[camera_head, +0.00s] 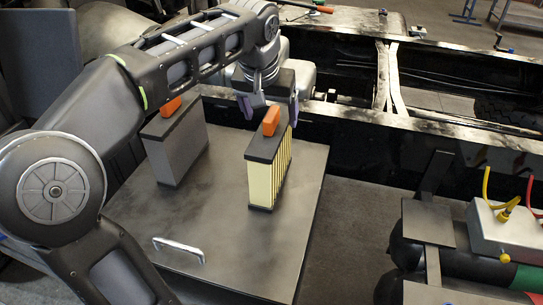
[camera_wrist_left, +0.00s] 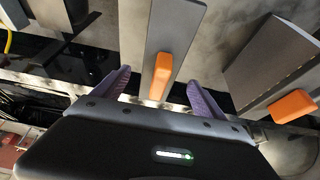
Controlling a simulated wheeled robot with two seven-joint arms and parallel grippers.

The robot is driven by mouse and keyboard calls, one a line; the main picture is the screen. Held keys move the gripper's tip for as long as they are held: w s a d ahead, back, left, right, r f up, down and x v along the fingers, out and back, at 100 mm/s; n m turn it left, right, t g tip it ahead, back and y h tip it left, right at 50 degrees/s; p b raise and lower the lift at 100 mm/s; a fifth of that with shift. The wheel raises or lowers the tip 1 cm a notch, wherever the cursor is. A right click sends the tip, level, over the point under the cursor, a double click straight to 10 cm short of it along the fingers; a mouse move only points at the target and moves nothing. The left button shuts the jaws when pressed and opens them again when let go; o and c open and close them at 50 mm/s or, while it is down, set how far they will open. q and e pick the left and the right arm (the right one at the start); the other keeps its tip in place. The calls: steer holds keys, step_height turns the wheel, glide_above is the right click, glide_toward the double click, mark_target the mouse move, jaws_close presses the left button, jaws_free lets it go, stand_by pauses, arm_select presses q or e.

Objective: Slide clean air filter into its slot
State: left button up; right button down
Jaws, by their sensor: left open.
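The clean air filter (camera_head: 262,180), with cream pleats and a dark top cap, stands upright on the grey metal panel (camera_head: 225,240). Its orange handle (camera_head: 271,120) sticks up from the cap. My left gripper (camera_head: 269,108) is at the far side of this handle, with its purple fingers spread. In the left wrist view the orange handle (camera_wrist_left: 162,75) shows between the fingers of my open gripper (camera_wrist_left: 157,82), and I cannot tell whether they touch it. A grey filter (camera_head: 176,148) with an orange handle stands to the left on the panel. I cannot make out the slot. My right gripper is out of view.
A black chassis frame (camera_head: 400,125) runs behind and to the right of the panel. A metal handle (camera_head: 178,248) lies on the panel's front. Dark cylinders and a white box (camera_head: 505,228) with yellow and red cables are at the right. The panel's front middle is clear.

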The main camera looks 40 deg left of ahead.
arm_select(q)
steer(key=x, duration=0.5)
steer(key=shift+w+p, duration=0.1)
steer(key=shift+p, duration=0.2)
steer(key=shift+c, duration=0.5)
jaws_close()
stand_by(0.5)
